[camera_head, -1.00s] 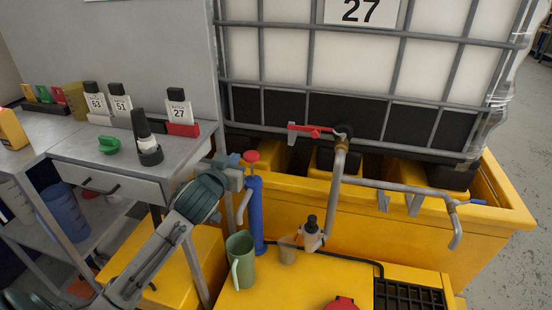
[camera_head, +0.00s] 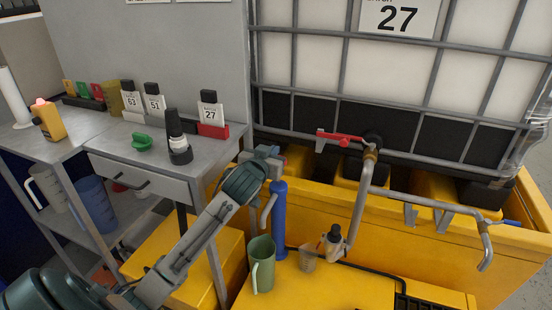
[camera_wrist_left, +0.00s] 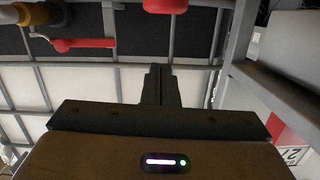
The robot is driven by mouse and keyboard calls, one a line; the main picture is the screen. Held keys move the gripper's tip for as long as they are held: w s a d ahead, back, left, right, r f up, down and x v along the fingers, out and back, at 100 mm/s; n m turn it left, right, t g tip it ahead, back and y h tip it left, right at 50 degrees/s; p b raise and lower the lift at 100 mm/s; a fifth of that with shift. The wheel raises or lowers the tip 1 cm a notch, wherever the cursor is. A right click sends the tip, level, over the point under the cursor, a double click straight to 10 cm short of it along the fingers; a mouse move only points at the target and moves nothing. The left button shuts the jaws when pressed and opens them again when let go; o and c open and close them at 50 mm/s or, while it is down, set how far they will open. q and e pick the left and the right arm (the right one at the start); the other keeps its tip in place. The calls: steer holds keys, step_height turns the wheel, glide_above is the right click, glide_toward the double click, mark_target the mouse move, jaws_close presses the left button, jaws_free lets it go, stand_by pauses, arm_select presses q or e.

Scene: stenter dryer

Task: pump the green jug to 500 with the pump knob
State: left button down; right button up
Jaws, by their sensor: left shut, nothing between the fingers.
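The green jug (camera_head: 262,264) stands upright on the yellow surface, in front of the blue pump (camera_head: 279,222). The pump is a tall upright cylinder with a side spout. Its red knob is mostly hidden by my left gripper in the head view. In the left wrist view a red knob (camera_wrist_left: 165,5) shows at the top edge, beyond the fingers and apart from them. My left gripper (camera_head: 274,154) is shut and empty, at the pump's top; the wrist view shows its fingers together (camera_wrist_left: 158,85). No level reading on the jug is legible. My right gripper is out of view.
The grey table (camera_head: 100,150) with batch bottles is at left. The caged tank (camera_head: 400,75) stands behind.

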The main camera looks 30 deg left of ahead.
arm_select(q)
steer(key=w+f, duration=0.1)
steer(key=f, duration=0.1)
steer(key=w+a+f, duration=0.1)
steer(key=w+f, duration=0.1)
steer(key=shift+f, duration=0.2)
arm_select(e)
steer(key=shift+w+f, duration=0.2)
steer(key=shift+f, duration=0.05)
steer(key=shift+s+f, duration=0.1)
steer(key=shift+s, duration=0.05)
